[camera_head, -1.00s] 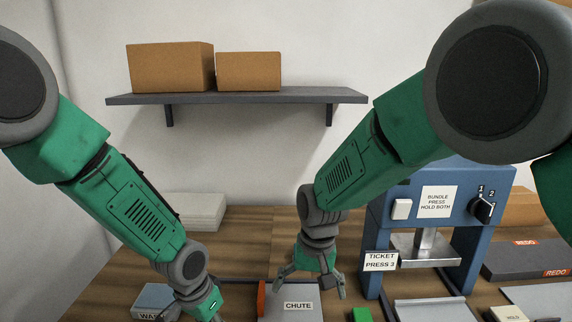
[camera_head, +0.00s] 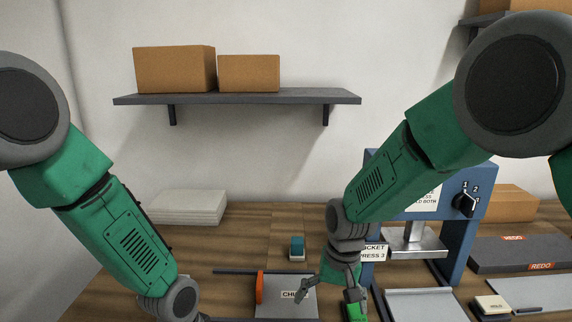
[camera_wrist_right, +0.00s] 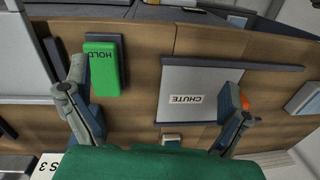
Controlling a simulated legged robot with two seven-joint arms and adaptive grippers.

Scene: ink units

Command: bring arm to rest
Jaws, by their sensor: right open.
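My right arm (camera_head: 385,180) reaches down from the upper right in the head view. Its gripper (camera_head: 330,297) is open over the table, beside the right edge of the grey plate labelled CHUTE (camera_head: 285,306). In the right wrist view the two fingers of this gripper (camera_wrist_right: 155,100) are spread wide with nothing between them. The chute plate (camera_wrist_right: 200,84) and a green block labelled HOLD (camera_wrist_right: 101,68) lie beyond them. My left arm (camera_head: 118,235) comes down at the left. Its gripper is below the picture edge.
A blue press (camera_head: 460,235) stands right of my right forearm, with a grey REDO tray (camera_head: 510,254) farther right. A small blue block (camera_head: 297,247) is behind the chute. White sheets (camera_head: 187,207) lie at the back left. A wall shelf (camera_head: 240,98) holds two cardboard boxes.

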